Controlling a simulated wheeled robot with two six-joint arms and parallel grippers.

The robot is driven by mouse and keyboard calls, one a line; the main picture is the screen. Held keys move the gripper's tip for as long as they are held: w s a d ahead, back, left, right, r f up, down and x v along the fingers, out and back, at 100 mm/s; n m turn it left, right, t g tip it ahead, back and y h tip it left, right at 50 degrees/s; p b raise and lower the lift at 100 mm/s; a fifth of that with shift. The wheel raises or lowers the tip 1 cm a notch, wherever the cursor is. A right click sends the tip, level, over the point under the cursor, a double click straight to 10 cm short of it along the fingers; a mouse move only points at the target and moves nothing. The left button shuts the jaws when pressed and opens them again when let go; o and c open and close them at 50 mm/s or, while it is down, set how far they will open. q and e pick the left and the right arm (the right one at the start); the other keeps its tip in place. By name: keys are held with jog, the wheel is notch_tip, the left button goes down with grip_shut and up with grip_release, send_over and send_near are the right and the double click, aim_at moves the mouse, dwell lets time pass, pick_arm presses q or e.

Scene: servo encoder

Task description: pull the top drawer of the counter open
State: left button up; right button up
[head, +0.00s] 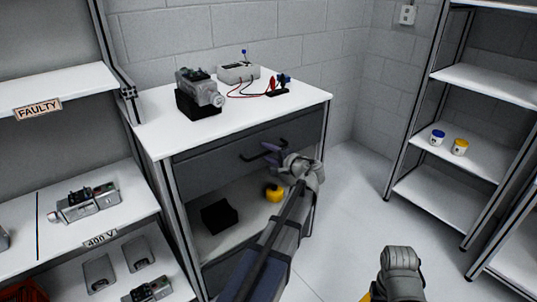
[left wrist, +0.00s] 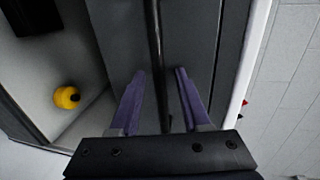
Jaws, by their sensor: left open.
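The counter (head: 150,130) has a white top and a dark grey top drawer (head: 210,168), whose front looks flush with the frame. A dark bar handle (head: 250,157) is on the drawer front and runs upright through the left wrist view (left wrist: 155,35). My left gripper (head: 270,149) is at the handle with its purple fingers open. In the left wrist view the fingers (left wrist: 160,72) stand on either side of the bar, with gaps visible. The gripper's wrist hides the right end of the handle.
On the counter top are a grey motor on a black block (head: 198,100), a white meter box (head: 238,73) and leads. Below the drawer, an open shelf holds a yellow object (head: 274,193) and a black box (head: 219,216). Shelving stands left and right; floor on the right is clear.

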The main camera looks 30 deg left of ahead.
pick_arm(q)
jog(key=shift+c, duration=0.3)
grip_shut()
dwell(1.1)
